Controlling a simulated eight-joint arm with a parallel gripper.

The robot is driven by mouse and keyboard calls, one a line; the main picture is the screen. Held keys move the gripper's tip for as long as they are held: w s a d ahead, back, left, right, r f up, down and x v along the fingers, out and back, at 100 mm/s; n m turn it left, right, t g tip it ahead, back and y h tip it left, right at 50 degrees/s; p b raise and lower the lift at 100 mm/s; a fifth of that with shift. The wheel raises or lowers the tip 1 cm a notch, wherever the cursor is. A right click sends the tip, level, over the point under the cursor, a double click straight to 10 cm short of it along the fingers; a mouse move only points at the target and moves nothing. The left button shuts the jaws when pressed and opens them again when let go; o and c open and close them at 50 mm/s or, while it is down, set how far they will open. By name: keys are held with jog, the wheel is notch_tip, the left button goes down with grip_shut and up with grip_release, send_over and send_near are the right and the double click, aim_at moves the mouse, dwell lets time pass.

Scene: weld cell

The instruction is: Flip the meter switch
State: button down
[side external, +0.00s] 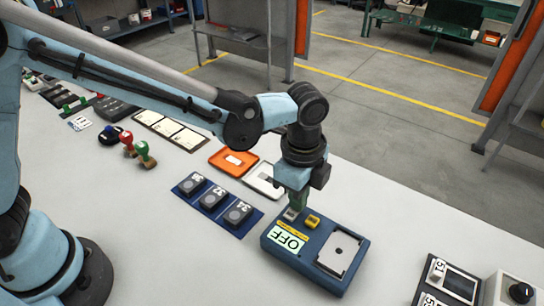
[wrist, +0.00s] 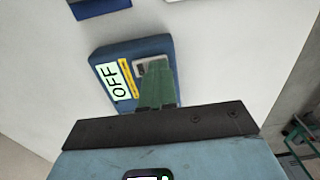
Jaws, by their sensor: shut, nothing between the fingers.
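The meter (side external: 298,262) is a blue box on the white table, with a pale display reading OFF (side external: 286,240) and a light grey plate on its right part. A small grey switch (side external: 291,213) sits at its upper left edge, and a yellow piece (side external: 313,221) is beside it. My gripper (side external: 298,200) points down with its green fingers shut and empty, right at the switch. In the wrist view the green fingers (wrist: 157,82) cover part of the meter (wrist: 100,55) and most of the switch; I cannot tell whether they touch it.
A blue holder (side external: 217,203) with numbered dark blocks lies left of the meter. An orange tray (side external: 233,160) and a white tray (side external: 264,181) lie behind. A panel with a black knob (side external: 521,292) stands at right. The table between is clear.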

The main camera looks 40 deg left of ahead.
aim_at(294, 212)
jog(key=shift+s+r, duration=0.15)
jog(key=shift+s, duration=0.55)
notch_tip(294, 212, up, 14)
dwell(0.4)
